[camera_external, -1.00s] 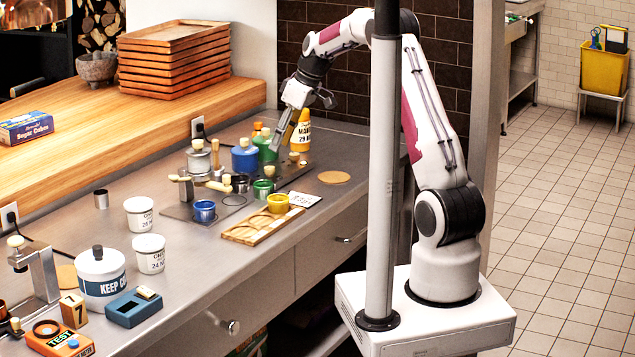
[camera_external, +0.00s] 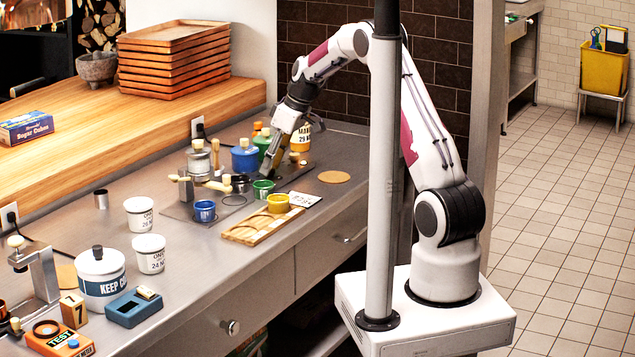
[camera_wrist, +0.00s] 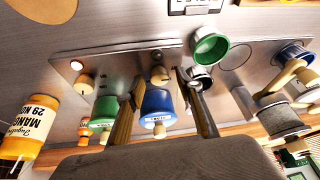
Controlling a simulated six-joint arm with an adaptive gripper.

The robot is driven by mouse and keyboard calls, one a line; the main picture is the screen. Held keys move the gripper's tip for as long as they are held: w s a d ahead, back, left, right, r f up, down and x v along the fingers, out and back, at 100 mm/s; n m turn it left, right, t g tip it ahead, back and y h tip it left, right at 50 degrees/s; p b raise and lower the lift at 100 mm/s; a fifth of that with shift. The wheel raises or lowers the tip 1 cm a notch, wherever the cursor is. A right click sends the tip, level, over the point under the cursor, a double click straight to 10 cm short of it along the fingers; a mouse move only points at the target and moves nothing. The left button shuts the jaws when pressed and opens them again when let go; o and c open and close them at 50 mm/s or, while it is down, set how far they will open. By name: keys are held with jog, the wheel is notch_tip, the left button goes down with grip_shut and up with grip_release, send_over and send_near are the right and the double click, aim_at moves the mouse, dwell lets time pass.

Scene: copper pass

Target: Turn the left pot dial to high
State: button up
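A round dial (camera_wrist: 158,75) sits on the metal plate in front of the blue pot (camera_wrist: 158,108). A second dial (camera_wrist: 85,83) is in front of the green pot (camera_wrist: 104,114), and also shows in the external view (camera_external: 294,157). The blue pot (camera_external: 245,159) stands left of the green pot (camera_external: 262,142) in the external view. My gripper (camera_wrist: 160,80) is open, pointing down, with one finger on each side of the dial by the blue pot. I cannot tell whether either finger touches it. In the external view my gripper (camera_external: 268,171) hides this dial.
A small green cup (camera_wrist: 210,47) and a dark cup (camera_wrist: 201,78) stand close to one finger. A yellow cup (camera_external: 278,203) sits on a wooden tray (camera_external: 245,236). The mango jar (camera_wrist: 36,128) stands beyond the green pot. A grey pot (camera_external: 198,160) is left of the blue one.

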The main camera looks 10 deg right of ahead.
jog(key=shift+w+a+f, duration=0.1)
jog(key=shift+f, duration=0.2)
grip_shut()
